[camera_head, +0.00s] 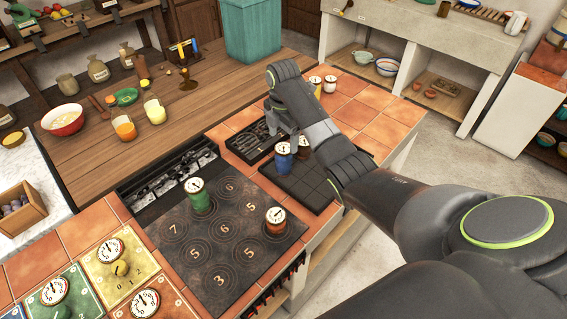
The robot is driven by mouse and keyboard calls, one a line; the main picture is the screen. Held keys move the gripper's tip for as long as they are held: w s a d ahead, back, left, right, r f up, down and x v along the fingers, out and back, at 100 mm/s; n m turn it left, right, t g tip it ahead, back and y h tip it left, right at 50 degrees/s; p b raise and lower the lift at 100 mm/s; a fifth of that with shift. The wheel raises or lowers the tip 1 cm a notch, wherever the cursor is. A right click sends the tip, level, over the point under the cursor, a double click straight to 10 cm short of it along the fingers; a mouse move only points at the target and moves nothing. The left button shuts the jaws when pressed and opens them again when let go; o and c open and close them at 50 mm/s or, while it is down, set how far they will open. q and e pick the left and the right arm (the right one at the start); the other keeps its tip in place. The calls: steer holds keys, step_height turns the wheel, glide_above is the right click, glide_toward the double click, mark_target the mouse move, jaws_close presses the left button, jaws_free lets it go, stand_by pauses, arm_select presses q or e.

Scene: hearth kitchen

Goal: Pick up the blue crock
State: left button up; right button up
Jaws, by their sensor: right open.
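The blue crock (284,162) has a round white dial on top and stands upright on a dark tiled tray (300,187) right of the stove plate. My right gripper (284,132) points down just above the crock, open. Whether its fingers reach beside the crock or stay above it, I cannot tell. My left gripper is not in view.
A brown crock (304,149) stands close to the right of the blue one. A green crock (200,202) and a red-brown crock (275,226) stand on the numbered stove plate (215,250). A teal bin (252,35) stands farther back.

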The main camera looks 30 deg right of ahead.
mark_target(284, 147)
steer(key=shift+f, duration=0.8)
steer(key=shift+f+p, duration=0.4)
steer(key=shift+f, duration=0.2)
steer(key=shift+d+f+p, duration=0.1)
steer(key=shift+f+p, duration=0.25)
steer(key=shift+f, duration=1.8)
steer(key=c, duration=1.3)
